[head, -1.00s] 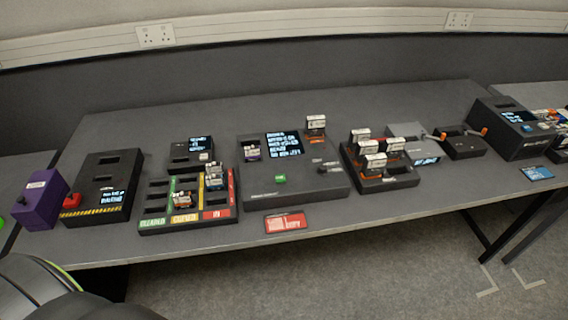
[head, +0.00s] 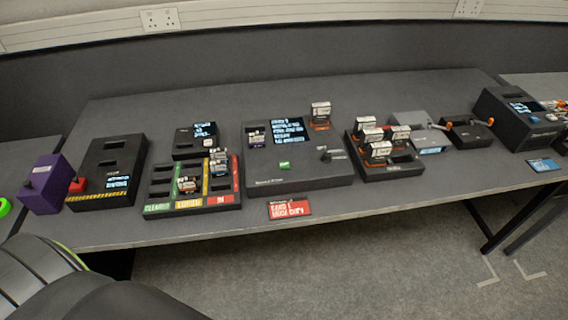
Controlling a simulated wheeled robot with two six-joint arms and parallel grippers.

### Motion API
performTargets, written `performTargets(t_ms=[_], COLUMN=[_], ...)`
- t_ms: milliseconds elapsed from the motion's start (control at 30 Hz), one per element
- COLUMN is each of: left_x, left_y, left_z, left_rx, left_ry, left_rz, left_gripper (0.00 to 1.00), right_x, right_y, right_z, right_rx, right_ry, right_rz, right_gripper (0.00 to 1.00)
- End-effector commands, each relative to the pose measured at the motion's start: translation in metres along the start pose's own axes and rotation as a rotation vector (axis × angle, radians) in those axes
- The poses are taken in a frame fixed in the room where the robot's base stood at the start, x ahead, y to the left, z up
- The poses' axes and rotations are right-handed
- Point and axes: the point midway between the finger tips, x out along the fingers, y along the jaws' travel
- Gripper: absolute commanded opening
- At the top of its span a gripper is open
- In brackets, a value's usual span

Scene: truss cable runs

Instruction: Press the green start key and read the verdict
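The green start key (head: 285,165) is a small button on the front half of a dark grey console (head: 320,178) in the middle of the table. The console's lit screen (head: 290,130) shows several lines of text, too blurred to read. A cartridge with a purple base (head: 256,138) stands in the console's left slot. One with an orange base (head: 320,115) stands at its back right corner. Nothing touches the key. Neither gripper is in view; only a dark part of my own body shows at the lower left.
A sorting tray (head: 190,206) with green, yellow and red lanes stands left of the console. A rack (head: 400,168) of several cartridges stands to the right. A red card (head: 289,209) lies at the front edge.

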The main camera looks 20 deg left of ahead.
Motion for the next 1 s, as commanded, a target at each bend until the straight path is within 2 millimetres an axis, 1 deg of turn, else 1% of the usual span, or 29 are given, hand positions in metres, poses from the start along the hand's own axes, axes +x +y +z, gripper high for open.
performTargets(t_ms=[33,167,1000], left_x=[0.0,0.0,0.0], left_y=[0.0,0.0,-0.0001], left_z=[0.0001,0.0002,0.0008], left_rx=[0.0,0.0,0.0], left_ry=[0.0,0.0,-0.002], left_rz=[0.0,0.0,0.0], left_gripper=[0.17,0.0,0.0], right_x=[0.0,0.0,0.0], right_y=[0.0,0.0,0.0], right_z=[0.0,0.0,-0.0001], right_rx=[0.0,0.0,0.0], right_ry=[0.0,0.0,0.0], right_rz=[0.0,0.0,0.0], right_gripper=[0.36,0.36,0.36])
